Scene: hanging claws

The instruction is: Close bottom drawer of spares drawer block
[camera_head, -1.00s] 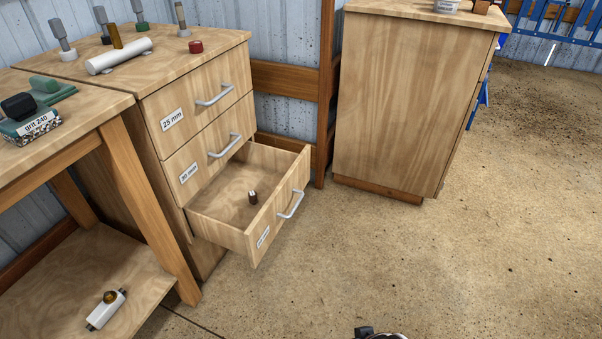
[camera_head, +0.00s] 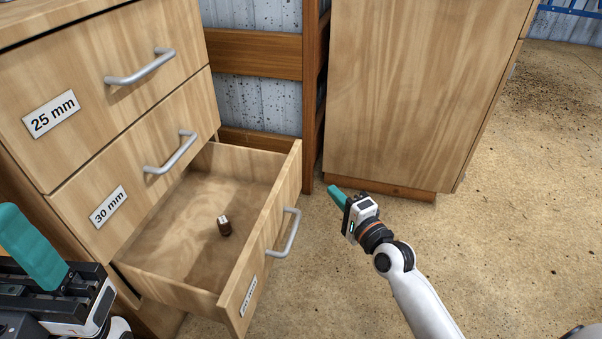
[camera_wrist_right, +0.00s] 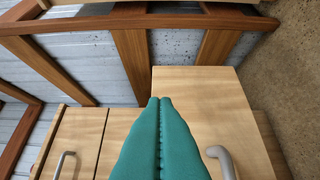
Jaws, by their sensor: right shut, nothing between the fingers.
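The drawer block (camera_head: 75,90) stands at the left in the head view, with two shut upper drawers labelled 25 mm and 30 mm. Its bottom drawer (camera_head: 262,238) is pulled well out, and a small dark brown and metal piece (camera_head: 224,226) lies inside. The drawer's handle (camera_head: 288,234) is a grey bar on its front. My right gripper (camera_head: 338,196) is shut and empty, to the right of the open drawer and apart from the handle. In the right wrist view its teal fingers (camera_wrist_right: 160,110) meet, with the handle (camera_wrist_right: 222,160) beside them. My left gripper (camera_head: 30,250) is at the lower left, its jaws unclear.
A second wooden cabinet (camera_head: 415,90) stands behind and to the right. A wooden frame (camera_head: 255,55) against the corrugated wall fills the gap between the cabinets. The concrete floor (camera_head: 520,220) on the right is clear.

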